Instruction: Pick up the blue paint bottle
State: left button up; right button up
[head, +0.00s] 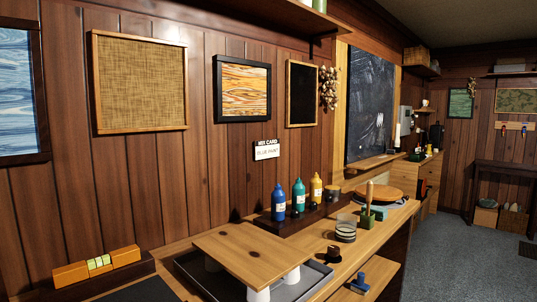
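The blue paint bottle (278,204) stands upright on a dark raised rack (265,222) at the back of the wooden counter, against the paneled wall. It is the leftmost of three bottles, with a teal bottle (299,195) and a yellow bottle (316,188) to its right. A card (266,150) on the wall above reads "MIX CARD" and "BLUE PAINT". Neither of my grippers is in the head view.
A wooden board (247,252) on white supports stands over a grey tray (318,273) in front of the bottles. A striped jar (346,228), a dark cup (333,254) and a green block (368,216) stand to the right. Open carpet (460,255) lies at right.

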aim_at(277, 196)
jog(key=i+l+u, duration=0.15)
jog(key=l, duration=0.35)
jog(key=i+l+u, duration=0.2)
jog(key=l, duration=0.3)
jog(key=i+l+u, duration=0.15)
jog(key=l, duration=0.4)
jog(key=i+l+u, duration=0.15)
jog(key=l, duration=0.4)
jog(key=i+l+u, duration=0.2)
jog(key=l, duration=0.4)
jog(key=l+u, duration=0.15)
jog(key=l, duration=0.4)
jog(key=i, duration=0.05)
